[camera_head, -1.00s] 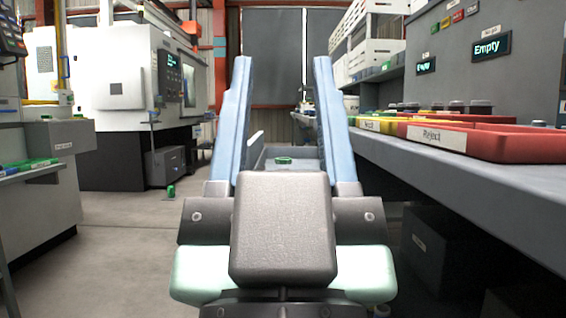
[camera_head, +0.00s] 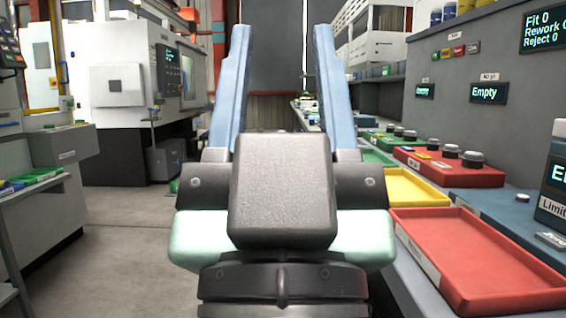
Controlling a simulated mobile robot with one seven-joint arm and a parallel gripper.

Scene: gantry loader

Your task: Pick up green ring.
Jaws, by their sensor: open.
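My gripper (camera_head: 281,36) stands in the middle of the view, its two blue fingers wide apart and pointing away from me. It is open, with nothing held between the fingers. No green ring can be clearly made out now. The dark block of my gripper hides the low middle of the scene. A small green object (camera_head: 173,186) shows on the floor at the left, beside a grey box under the white machine; it is too small to tell what it is.
On the right, a bench carries a red tray (camera_head: 470,262), a yellow tray (camera_head: 412,187), a green tray (camera_head: 372,157) and a red button box (camera_head: 450,167). A white machine (camera_head: 118,85) and a grey stand (camera_head: 62,147) are at left. The floor (camera_head: 120,225) between is clear.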

